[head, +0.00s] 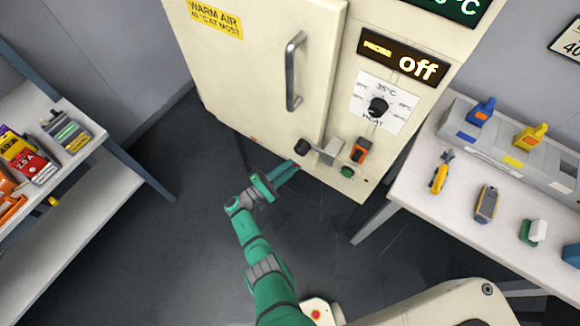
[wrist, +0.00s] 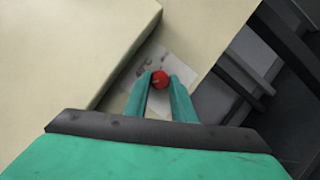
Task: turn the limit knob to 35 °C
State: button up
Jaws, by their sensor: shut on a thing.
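My gripper (head: 295,166) reaches up to the cabinet's low front, below the door. In the wrist view its two fingers (wrist: 160,80) are shut on a small round red knob (wrist: 159,79), which I take as the limit knob. A pale plate (wrist: 182,64) with faint marks lies behind the knob. The fingers cover part of the plate, and its numbers and the knob's setting cannot be read.
The cabinet door (head: 250,60) stands proud of the panel beside the fingers. Side tables hold tools on the right (head: 410,190) and packs on the left (head: 110,185).

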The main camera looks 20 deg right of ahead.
jog(key=shift+n, duration=0.5)
jog(key=o, duration=1.1)
jog(key=shift+c, duration=0.2)
jog(key=v, duration=1.1)
jog(key=shift+f, duration=0.15)
jog(key=shift+s+d, duration=0.15)
